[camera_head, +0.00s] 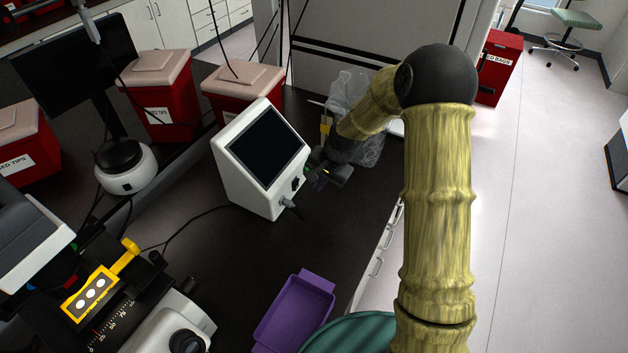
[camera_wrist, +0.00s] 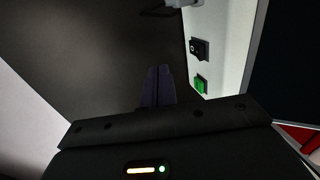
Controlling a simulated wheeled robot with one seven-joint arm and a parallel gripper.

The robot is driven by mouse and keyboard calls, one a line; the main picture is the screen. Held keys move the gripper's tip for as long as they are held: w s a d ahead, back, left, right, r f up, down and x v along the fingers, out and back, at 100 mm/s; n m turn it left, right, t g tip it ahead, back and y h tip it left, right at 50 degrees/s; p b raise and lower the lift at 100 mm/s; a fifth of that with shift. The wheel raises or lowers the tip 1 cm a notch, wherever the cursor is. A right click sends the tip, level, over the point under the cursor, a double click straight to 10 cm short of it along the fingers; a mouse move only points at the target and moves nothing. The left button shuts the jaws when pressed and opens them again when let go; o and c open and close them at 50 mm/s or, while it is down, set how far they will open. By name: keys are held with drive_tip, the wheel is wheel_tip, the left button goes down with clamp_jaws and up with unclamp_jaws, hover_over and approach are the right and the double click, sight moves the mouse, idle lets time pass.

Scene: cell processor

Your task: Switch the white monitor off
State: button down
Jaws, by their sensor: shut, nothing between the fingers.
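The white monitor (camera_head: 236,160) stands on the dark bench in the head view, its screen dark. Its white panel (camera_wrist: 228,45) fills the upper right of the wrist view. That panel carries a black rocker switch (camera_wrist: 200,49) and, below it, a green switch (camera_wrist: 202,82). My gripper (camera_wrist: 159,72) is shut and empty, its fingertips left of the green switch with a visible gap in the picture. In the head view my gripper (camera_head: 312,172) is at the monitor's right side. I cannot tell whether it touches the monitor there.
A clear plastic bag (camera_head: 370,150) is behind my wrist. A purple tray (camera_head: 296,315) lies on the bench in front. Red bins with pale lids (camera_head: 243,78) stand behind the monitor. A cable plug (camera_head: 286,201) sticks out of the monitor's lower front. A microscope stands at lower left.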

drive_tip(key=d+p+v, duration=0.1)
drive_tip(key=p+v, duration=0.2)
drive_tip(key=v, duration=0.3)
drive_tip(key=shift+s, duration=0.35)
drive_tip(key=shift+w+d+r, duration=0.1)
drive_tip(key=s+d+r+n+h, duration=0.1)
drive_tip(key=s+d+r+n, duration=0.1)
drive_tip(key=s, duration=0.4)
drive_tip(key=s+d+r+n+h, duration=0.1)
drive_tip(key=s+d+r+n, duration=0.1)
drive_tip(key=s, duration=0.5)
drive_tip(key=s+d+r+n+h, duration=0.1)
drive_tip(key=s+d+r+n, duration=0.1)
drive_tip(key=s+r, duration=0.2)
drive_tip(key=s+b, duration=0.1)
drive_tip(key=s, duration=0.2)
drive_tip(key=shift+r+n+t, duration=0.3)
drive_tip(key=shift+r, duration=0.05)
drive_tip(key=c, duration=2.1)
unclamp_jaws()
drive_tip(key=shift+s+d, duration=0.1)
